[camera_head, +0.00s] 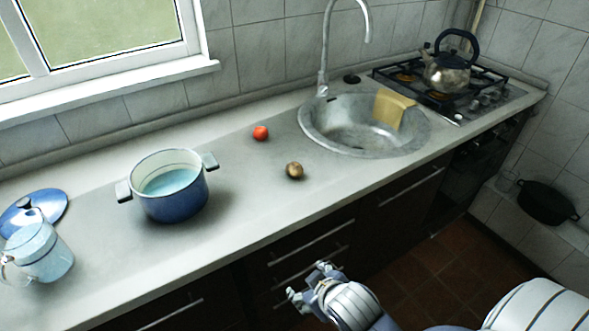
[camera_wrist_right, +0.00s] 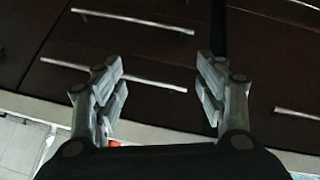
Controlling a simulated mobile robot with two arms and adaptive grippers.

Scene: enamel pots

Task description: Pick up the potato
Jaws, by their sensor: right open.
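The potato (camera_head: 294,170) is small, brown and roundish. It lies on the grey counter in the head view, between the blue pot and the sink, near the front edge. My right gripper (camera_head: 308,279) is in front of the counter, below its edge and apart from the potato. In the right wrist view the gripper (camera_wrist_right: 160,88) is open and empty, with dark drawer fronts and bar handles behind the fingers. The potato does not show clearly in that view. My left gripper is not in view.
A blue pot (camera_head: 175,190) with light liquid stands left of the potato. A red tomato (camera_head: 261,132) lies behind it. The sink (camera_head: 350,128) is to the right, with a yellow cloth (camera_head: 391,107). A blue lid (camera_head: 36,209) and light-blue jug (camera_head: 39,252) are far left.

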